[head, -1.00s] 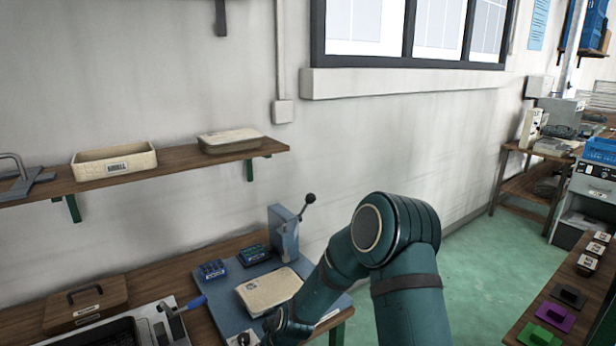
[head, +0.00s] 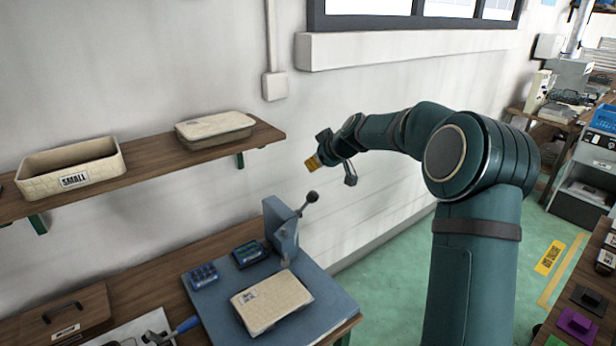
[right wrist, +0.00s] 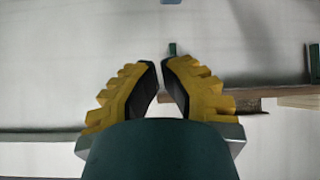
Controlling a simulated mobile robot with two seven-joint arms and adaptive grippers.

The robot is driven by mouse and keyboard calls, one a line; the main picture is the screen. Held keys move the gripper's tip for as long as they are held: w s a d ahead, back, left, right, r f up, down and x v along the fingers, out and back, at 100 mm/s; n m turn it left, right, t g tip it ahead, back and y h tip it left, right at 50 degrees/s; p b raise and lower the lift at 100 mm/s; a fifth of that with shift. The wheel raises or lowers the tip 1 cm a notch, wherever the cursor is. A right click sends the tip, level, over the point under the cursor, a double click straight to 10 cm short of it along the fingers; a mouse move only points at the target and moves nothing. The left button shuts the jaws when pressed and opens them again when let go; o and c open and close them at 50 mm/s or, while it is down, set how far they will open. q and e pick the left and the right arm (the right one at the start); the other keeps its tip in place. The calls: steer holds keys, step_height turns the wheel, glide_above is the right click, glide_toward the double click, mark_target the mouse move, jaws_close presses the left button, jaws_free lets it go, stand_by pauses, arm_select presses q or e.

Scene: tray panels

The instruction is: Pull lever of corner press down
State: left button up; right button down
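The corner press (head: 281,231) is a blue-grey upright block at the back corner of a blue board in the head view. Its lever (head: 301,210) slants up to the right and ends in a dark ball knob (head: 312,196). My right gripper (head: 312,164) is in the air above the knob, apart from it in the picture, near the wall. In the right wrist view its yellow fingers (right wrist: 159,63) lean together, tips almost meeting, with nothing between them. The press and lever cannot be made out there. My left gripper is not in view.
The blue board (head: 325,315) carries a cream lidded box (head: 272,301) and two dark blue trays of small parts (head: 203,276). A shelf (head: 150,172) above left holds a cream bin (head: 70,168) and a lidded box (head: 215,129). The air around the knob is clear.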

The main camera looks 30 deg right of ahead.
steer(key=shift+s, duration=0.15)
steer(key=shift+w+a+f, duration=0.1)
steer(key=shift+w+f, duration=0.55)
steer(key=shift+f, duration=0.8)
steer(key=shift+w+f, duration=0.7)
steer(key=shift+f, duration=0.7)
steer(key=shift+w+a+f, duration=0.1)
steer(key=shift+w+f, duration=0.55)
steer(key=shift+f, duration=0.8)
steer(key=shift+d, duration=0.1)
